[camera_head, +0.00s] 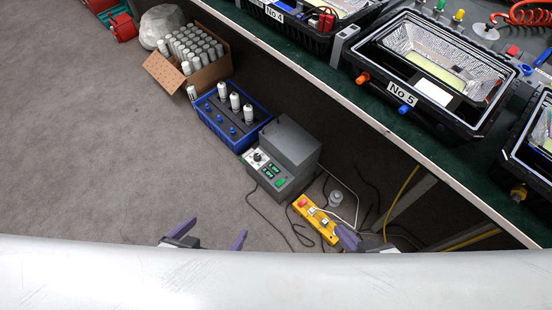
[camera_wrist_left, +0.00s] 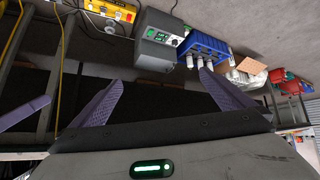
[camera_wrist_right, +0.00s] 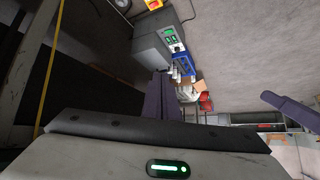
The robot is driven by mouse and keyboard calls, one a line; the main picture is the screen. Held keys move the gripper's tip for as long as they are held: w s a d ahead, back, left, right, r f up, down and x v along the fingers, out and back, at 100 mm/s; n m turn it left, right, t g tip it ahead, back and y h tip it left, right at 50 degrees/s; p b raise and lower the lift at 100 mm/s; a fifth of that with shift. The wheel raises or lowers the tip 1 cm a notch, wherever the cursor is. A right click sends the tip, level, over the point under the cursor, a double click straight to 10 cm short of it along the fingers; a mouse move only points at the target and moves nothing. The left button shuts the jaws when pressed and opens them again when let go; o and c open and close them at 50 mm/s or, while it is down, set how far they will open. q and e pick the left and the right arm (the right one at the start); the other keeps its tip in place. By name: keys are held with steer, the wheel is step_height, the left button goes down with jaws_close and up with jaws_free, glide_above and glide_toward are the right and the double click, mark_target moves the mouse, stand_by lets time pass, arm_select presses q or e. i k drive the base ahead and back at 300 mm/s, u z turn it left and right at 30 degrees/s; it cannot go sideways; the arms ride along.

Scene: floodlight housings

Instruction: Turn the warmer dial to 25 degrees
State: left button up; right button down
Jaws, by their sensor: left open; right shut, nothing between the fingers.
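The warmer (camera_head: 289,143) is a grey box on the floor with a sloped control panel. Its dial (camera_head: 257,156) is a dark knob on a white scale plate at the panel's left; the scale marks are too small to read. The warmer also shows in the left wrist view (camera_wrist_left: 155,52) and the right wrist view (camera_wrist_right: 150,47). My left gripper (camera_head: 210,238) is open and empty, nearer to me than the warmer and left of it. My right gripper (camera_head: 348,238) is shut and empty, at the right beside the yellow control box. Both are apart from the dial.
A yellow control box (camera_head: 318,221) with a red button lies right of the warmer among cables. A blue crate (camera_head: 235,141) with white bottles stands left of it, then a cardboard box (camera_head: 204,75) of bottles. A green-topped bench (camera_head: 340,70) with floodlight housings overhangs the right. Floor at left is clear.

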mark_target(257, 157)
steer(key=u, duration=1.4)
steer(key=i, duration=3.05)
steer(key=z, duration=3.55)
